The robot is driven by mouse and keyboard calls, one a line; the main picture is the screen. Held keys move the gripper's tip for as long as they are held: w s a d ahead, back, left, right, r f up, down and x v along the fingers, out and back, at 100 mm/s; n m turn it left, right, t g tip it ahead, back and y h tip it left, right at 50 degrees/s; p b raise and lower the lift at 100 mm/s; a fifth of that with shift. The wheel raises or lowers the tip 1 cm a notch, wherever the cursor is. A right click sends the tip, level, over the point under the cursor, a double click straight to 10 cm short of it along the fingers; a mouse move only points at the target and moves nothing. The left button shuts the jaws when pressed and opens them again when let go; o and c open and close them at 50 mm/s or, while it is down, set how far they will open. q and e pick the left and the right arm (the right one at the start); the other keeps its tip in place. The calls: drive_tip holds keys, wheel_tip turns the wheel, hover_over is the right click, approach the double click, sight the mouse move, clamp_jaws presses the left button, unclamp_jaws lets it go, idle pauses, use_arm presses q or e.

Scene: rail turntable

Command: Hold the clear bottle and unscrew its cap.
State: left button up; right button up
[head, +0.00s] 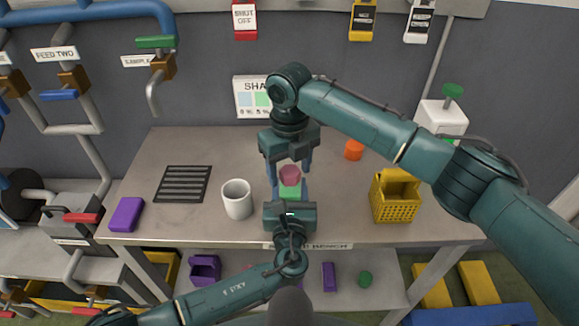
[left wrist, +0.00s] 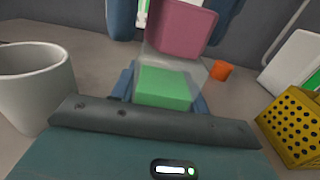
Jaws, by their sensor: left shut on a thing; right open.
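The clear bottle (left wrist: 180,67) stands upright over the bench, with a pink cap (head: 290,173) on top and a green band or filling (head: 290,192) lower down. The cap also shows in the left wrist view (left wrist: 180,27). My left gripper (head: 290,188) is shut on the bottle from the near side, its blue fingers at either side of the green part. My right gripper (head: 289,166) points down from above and is open, its fingers on either side of the cap. The bottle's base is hidden.
On the bench (head: 340,220) a white mug (head: 237,200) and a dark slotted grate (head: 183,184) stand left. An orange piece (head: 354,149) and a yellow basket (head: 395,200) stand right. A purple block (head: 126,214) lies at the left edge. Pipes line the left wall.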

drive_tip(key=shift+o, duration=0.5)
drive_tip(key=shift+r, duration=2)
drive_tip(key=m, duration=1.2)
drive_tip(key=shift+d, duration=0.1)
